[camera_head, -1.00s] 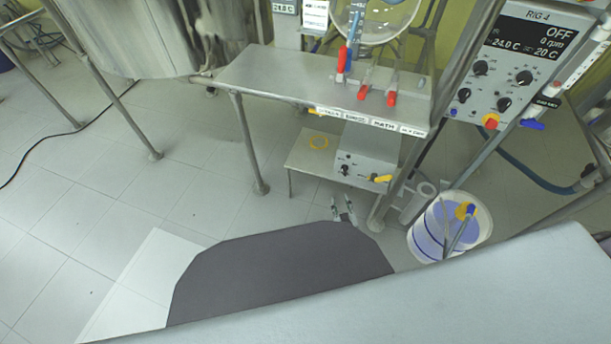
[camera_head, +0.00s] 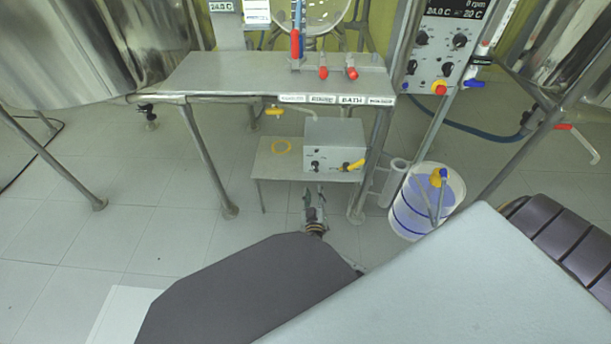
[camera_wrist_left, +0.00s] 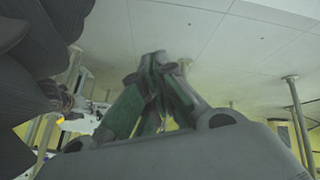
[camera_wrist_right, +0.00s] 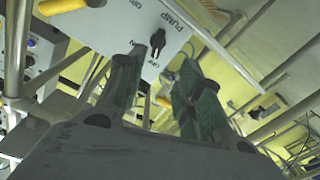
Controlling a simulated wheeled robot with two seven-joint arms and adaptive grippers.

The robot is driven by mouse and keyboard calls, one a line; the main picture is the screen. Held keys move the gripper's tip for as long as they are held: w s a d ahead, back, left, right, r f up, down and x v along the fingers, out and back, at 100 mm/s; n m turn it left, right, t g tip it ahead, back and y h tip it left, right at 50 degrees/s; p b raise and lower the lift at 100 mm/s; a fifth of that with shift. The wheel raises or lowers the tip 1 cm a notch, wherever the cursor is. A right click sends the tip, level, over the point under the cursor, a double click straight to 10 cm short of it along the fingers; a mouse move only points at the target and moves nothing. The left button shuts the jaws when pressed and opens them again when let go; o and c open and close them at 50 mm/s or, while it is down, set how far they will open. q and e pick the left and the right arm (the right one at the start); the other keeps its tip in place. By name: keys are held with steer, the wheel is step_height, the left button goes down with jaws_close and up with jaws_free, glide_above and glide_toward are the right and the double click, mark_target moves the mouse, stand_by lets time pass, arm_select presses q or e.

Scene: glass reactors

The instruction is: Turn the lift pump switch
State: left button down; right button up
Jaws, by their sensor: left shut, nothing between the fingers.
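The grey pump box (camera_head: 334,140) sits on the low shelf under the bench, with two small dark knobs on its front. In the right wrist view, a black switch knob (camera_wrist_right: 157,40) shows on a white panel marked PUMP, with ON and OFF. My right gripper (camera_head: 313,189) is just in front of and below the box front. Its fingers (camera_wrist_right: 160,65) are apart with nothing between them, and the knob shows beyond the gap, apparently untouched. My left gripper (camera_wrist_left: 160,62) is shut and empty, over the floor in its own view; I cannot make it out in the head view.
A yellow-handled valve (camera_head: 353,165) sits by the box's right front. Bench legs (camera_head: 370,165) stand close by, with a blue-banded bucket (camera_head: 427,200) to the right. Floor to the left is clear.

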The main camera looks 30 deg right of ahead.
mark_target(315, 169)
arm_select(q)
steer(key=shift+a+r, duration=0.15)
arm_select(e)
steer(key=shift+f+h, duration=0.1)
steer(key=shift+h, duration=0.2)
steer(key=shift+w+d, duration=0.1)
steer(key=shift+w, duration=0.05)
